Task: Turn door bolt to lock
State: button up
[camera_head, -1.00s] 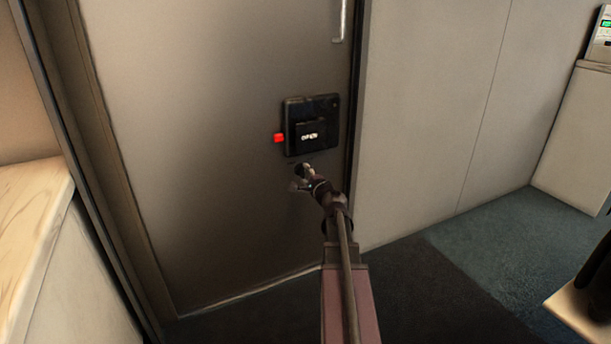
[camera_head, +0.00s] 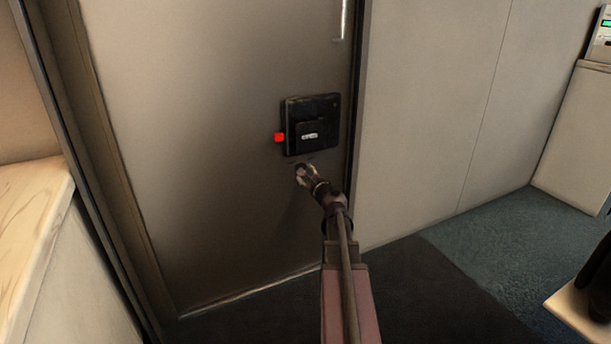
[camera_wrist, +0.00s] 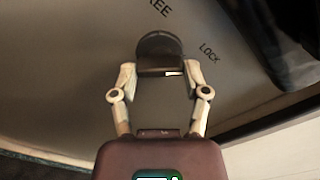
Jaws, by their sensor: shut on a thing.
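The door bolt (camera_wrist: 159,58) is a dark round knob on the grey door (camera_head: 210,200). In the wrist view it sits between the two fingers of my gripper (camera_wrist: 160,72), which is shut on it. The words "LOCK" and part of "FREE" are printed on the door beyond the knob. In the head view my gripper (camera_head: 304,174) is at the door just below a black lock box (camera_head: 311,125). The knob is mostly hidden there behind the gripper.
A red tab (camera_head: 279,137) sticks out of the left side of the black box. A metal handle (camera_head: 341,20) is higher on the door. A wooden counter (camera_head: 30,205) stands at the left. Dark carpet (camera_head: 400,300) and a pale wall (camera_head: 440,120) are to the right.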

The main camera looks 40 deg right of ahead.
jog(key=shift+w, duration=0.1)
jog(key=o, duration=1.2)
jog(key=shift+c, duration=0.2)
jog(key=shift+s, duration=0.2)
jog(key=v, duration=1.1)
jog(key=shift+s, duration=0.4)
jog(key=shift+w+a, duration=0.1)
jog(key=shift+a, duration=0.1)
